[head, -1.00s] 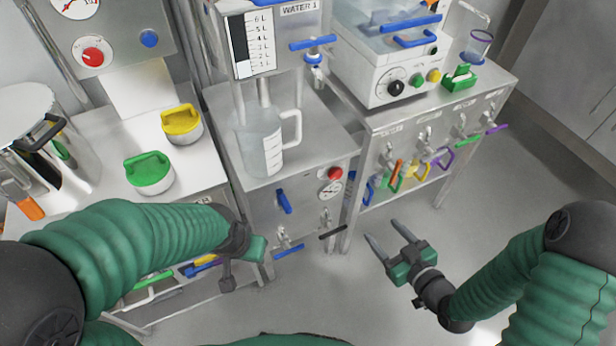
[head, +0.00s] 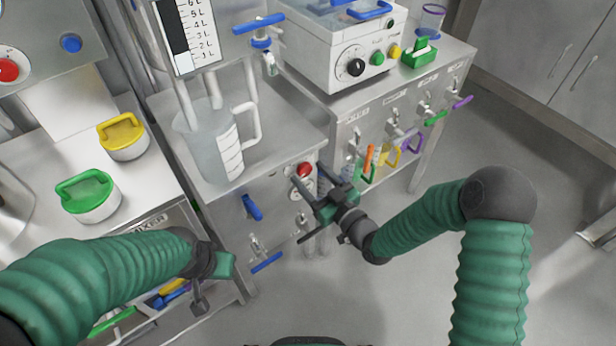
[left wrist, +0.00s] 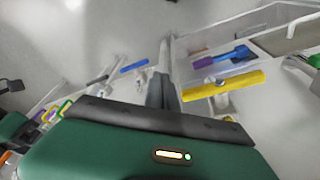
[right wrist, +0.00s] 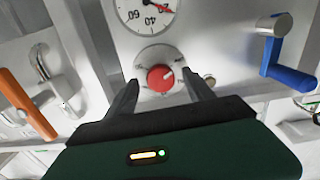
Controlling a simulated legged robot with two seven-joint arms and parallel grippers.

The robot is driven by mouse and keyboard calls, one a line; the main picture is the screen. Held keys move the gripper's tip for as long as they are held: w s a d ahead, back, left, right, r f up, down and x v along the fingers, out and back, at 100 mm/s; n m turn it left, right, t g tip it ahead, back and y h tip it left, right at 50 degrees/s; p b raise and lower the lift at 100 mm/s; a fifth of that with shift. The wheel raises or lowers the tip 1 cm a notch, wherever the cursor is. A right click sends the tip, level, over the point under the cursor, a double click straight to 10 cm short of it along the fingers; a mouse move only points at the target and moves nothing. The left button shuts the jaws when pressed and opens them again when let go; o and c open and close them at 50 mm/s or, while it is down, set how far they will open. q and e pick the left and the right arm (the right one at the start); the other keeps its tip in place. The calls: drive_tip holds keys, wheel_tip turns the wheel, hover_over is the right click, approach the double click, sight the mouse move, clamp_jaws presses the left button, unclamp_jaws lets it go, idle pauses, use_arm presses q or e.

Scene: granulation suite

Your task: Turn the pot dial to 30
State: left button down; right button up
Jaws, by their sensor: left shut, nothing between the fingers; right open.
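The red dial (head: 304,169) is on the front of the steel cabinet with the jug. In the right wrist view the red dial (right wrist: 160,78) has a pale mark toward its upper right. A round gauge (right wrist: 146,12) with a red needle sits above it, cut off by the frame. My right gripper (head: 308,179) is open in front of the dial. Its fingers (right wrist: 161,90) appear on both sides of the dial; contact is not clear. My left gripper (left wrist: 162,90) is shut and empty, low by the left bench; its body also shows in the head view (head: 224,265).
A clear jug (head: 208,140) stands on the cabinet. A blue handle (head: 251,207) and a valve with a blue lever (head: 267,262) project from its front. Hanging coloured tools (head: 385,158) are to the right. Open floor lies at front right.

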drive_tip(key=shift+w+a, duration=0.25)
drive_tip(key=shift+w, duration=0.2)
drive_tip(key=shift+a, duration=0.1)
drive_tip(key=shift+a, duration=0.1)
drive_tip(key=c, duration=0.4)
clamp_jaws()
